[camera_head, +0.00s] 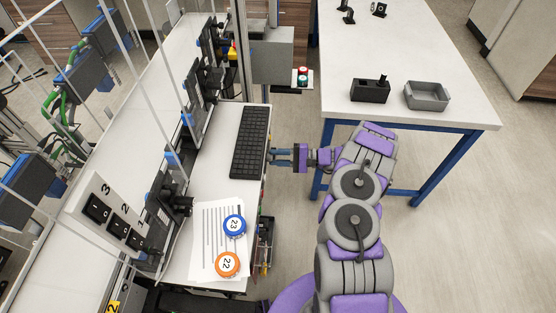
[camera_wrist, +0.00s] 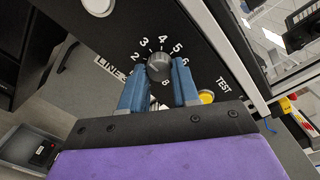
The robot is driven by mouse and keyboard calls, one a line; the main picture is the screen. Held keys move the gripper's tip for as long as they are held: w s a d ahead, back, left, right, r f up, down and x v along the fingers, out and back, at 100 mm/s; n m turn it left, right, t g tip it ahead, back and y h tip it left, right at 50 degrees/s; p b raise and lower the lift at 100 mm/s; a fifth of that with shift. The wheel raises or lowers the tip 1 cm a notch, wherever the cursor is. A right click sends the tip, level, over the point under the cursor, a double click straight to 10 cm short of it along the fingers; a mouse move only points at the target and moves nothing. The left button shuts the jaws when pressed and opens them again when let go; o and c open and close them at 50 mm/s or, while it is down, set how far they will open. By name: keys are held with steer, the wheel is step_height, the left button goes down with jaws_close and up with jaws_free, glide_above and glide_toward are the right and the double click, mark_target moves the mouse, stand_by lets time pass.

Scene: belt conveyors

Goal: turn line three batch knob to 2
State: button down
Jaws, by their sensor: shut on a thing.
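In the wrist view, a round dark grey knob (camera_wrist: 159,66) sits on a black panel (camera_wrist: 112,28). White numbers, among them 2, 3, 4, 5, 6 and 8, ring it. A white label (camera_wrist: 112,69) beside it begins "LINE"; its end is partly hidden by a finger. My gripper (camera_wrist: 158,72) has one blue finger on each side of the knob and is shut on it. I cannot tell which number the knob points to. In the head view my gripper (camera_head: 282,157) is at the right edge of the white desk; the knob is hidden there.
A yellow button (camera_wrist: 206,97) marked TEST is close to the right finger. In the head view, a keyboard (camera_head: 250,141) and papers with a blue disc (camera_head: 234,225) and an orange disc (camera_head: 228,264) lie on the desk.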

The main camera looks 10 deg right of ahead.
steer(key=shift+s+a+n+b, duration=0.1)
steer(key=shift+n+b, duration=1.55)
steer(key=shift+n, duration=1.15)
steer(key=shift+f, duration=0.1)
steer(key=c, duration=0.8)
jaws_free()
steer(key=shift+t, duration=0.3)
steer(key=p+v, duration=0.1)
steer(key=v, duration=0.7)
steer(key=p+v, duration=0.1)
steer(key=v, duration=0.8)
steer(key=shift+d+r+p, duration=0.25)
steer(key=shift+p, duration=0.15)
steer(key=shift+a+r, duration=0.1)
